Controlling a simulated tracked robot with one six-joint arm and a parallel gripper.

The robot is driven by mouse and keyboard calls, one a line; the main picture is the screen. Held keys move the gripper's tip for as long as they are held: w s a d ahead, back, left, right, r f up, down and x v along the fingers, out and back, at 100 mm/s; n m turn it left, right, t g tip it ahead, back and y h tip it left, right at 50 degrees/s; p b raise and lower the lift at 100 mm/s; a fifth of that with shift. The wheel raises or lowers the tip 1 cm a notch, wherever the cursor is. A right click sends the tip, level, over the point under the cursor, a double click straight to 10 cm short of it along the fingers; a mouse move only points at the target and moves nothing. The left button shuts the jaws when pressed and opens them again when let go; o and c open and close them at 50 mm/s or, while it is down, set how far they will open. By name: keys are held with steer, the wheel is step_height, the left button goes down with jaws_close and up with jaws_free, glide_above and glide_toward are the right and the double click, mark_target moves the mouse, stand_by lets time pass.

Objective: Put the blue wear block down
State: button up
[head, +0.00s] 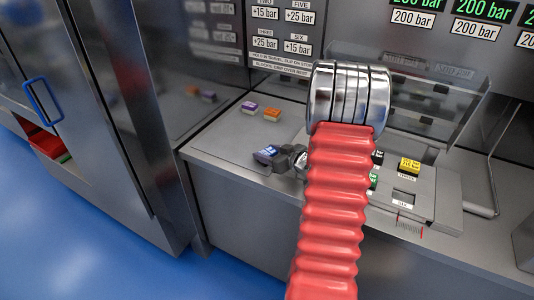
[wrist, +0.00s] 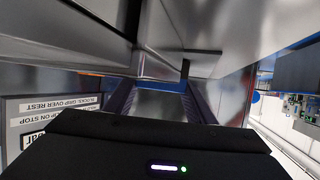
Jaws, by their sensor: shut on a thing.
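In the wrist view, the block is not clearly made out between the fingers of my gripper (wrist: 158,100).
A purple block (head: 248,107) and an orange block (head: 271,114) lie behind on the counter. A slotted fixture (head: 425,205) at right holds a yellow block (head: 409,165), with a clear cover (head: 435,95) raised behind it. The counter's front edge is close to the blue block.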

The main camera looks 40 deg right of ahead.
steer(key=o, duration=1.1)
steer(key=shift+f, duration=0.1)
steer(key=v, duration=1.2)
steer(key=shift+d, duration=0.1)
